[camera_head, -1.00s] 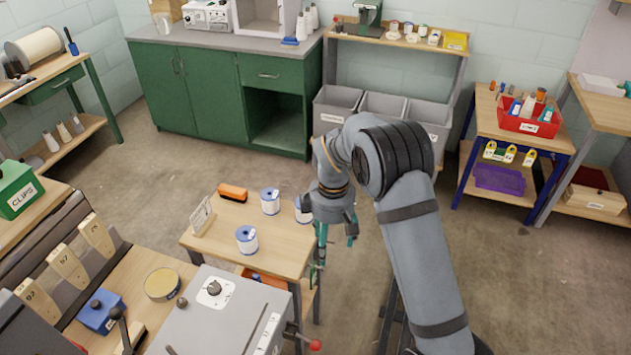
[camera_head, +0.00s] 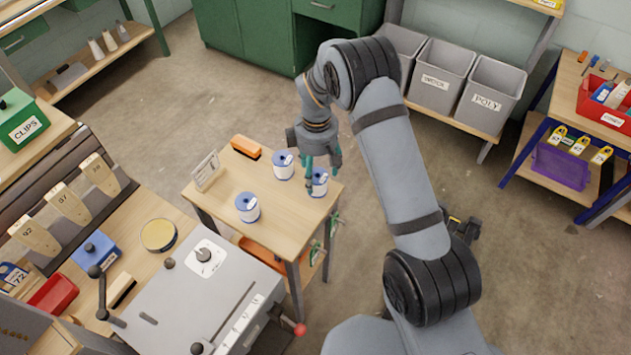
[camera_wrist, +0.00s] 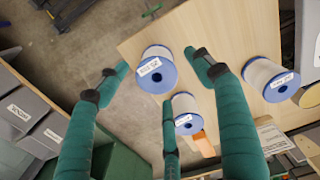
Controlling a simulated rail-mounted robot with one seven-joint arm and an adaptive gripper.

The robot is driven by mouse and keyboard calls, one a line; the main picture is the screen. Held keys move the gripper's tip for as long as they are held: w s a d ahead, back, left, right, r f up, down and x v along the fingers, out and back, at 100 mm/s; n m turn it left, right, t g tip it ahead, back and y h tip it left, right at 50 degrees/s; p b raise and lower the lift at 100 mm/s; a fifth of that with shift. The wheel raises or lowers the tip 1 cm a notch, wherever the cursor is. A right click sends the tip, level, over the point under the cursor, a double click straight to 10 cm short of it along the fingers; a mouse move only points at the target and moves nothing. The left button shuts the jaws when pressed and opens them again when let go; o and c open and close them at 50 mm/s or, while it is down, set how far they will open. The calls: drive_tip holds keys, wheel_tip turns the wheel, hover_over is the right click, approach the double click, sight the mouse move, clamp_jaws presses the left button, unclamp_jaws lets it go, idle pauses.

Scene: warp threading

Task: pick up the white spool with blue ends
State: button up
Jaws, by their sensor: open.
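Three white spools with blue ends stand upright on a small wooden table (camera_head: 222,190): one at the right edge (camera_head: 318,183), one at the back (camera_head: 283,165) and one at the front (camera_head: 247,208). My gripper (camera_head: 323,168) is over the right-edge spool, its teal fingers spread and empty. In the wrist view a labelled spool (camera_wrist: 157,71) lies between the spread fingertips. Another spool (camera_wrist: 186,113) is close to the middle finger, and a third (camera_wrist: 269,80) is beyond the right finger. I cannot tell whether any fingertip touches a spool.
An orange brush-like item (camera_head: 246,146) and a small sign stand (camera_head: 206,172) are on the same table. A grey machine top (camera_head: 200,290) is in front of it. Grey bins (camera_head: 440,75) stand behind on the right. The floor between is open.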

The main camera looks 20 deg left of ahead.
drive_tip(key=shift+w+d+f+p, duration=0.15)
drive_tip(key=shift+f+p, duration=0.9)
drive_tip(key=shift+f, duration=1.5)
drive_tip(key=c, duration=0.4)
drive_tip(key=c, duration=0.9)
